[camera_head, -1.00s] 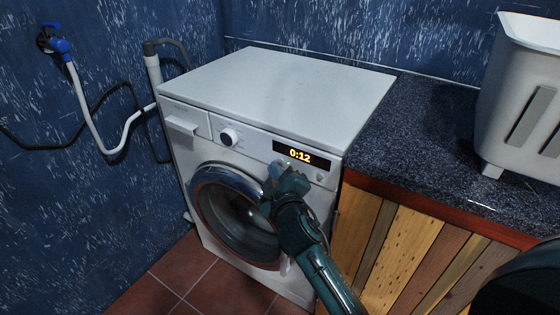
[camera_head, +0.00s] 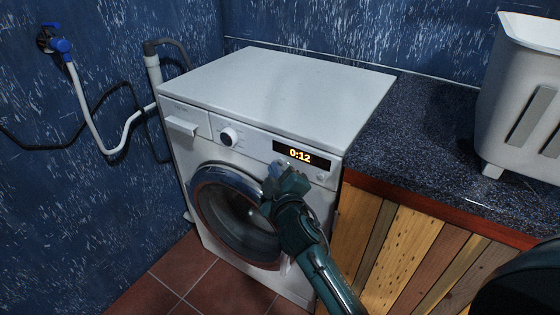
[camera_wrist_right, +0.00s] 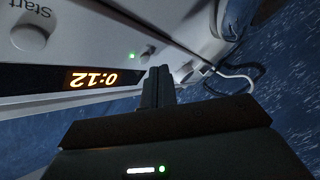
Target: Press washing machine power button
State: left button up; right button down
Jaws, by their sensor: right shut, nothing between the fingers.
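The white washing machine (camera_head: 275,95) stands against the blue wall, its display (camera_head: 300,155) lit with 0:12. The display also shows upside down in the right wrist view (camera_wrist_right: 92,79). My right gripper (camera_head: 275,172) is shut and empty at the front panel, just below the display's left end. In the right wrist view its fingertips (camera_wrist_right: 157,72) point at a small round button (camera_wrist_right: 147,52) beside a lit green light (camera_wrist_right: 131,55). Contact cannot be told. The Start button (camera_wrist_right: 30,38) lies beyond the display from the fingers. My left gripper is out of view.
A round dial (camera_head: 229,137) and a detergent drawer (camera_head: 182,127) are on the panel's left. The round door (camera_head: 237,215) is below. A dark counter (camera_head: 415,140) with a white basket (camera_head: 520,90) adjoins the right side. Hoses (camera_head: 85,115) run on the left wall.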

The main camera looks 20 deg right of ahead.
jog(key=shift+w+d, duration=0.1)
dwell(0.3)
jog(key=shift+w+d, duration=0.2)
jog(key=shift+d, duration=0.05)
jog(key=shift+w+d, duration=0.1)
jog(key=shift+d, duration=0.05)
dwell(0.5)
jog(key=shift+s+a, duration=0.4)
jog(key=shift+a, duration=0.1)
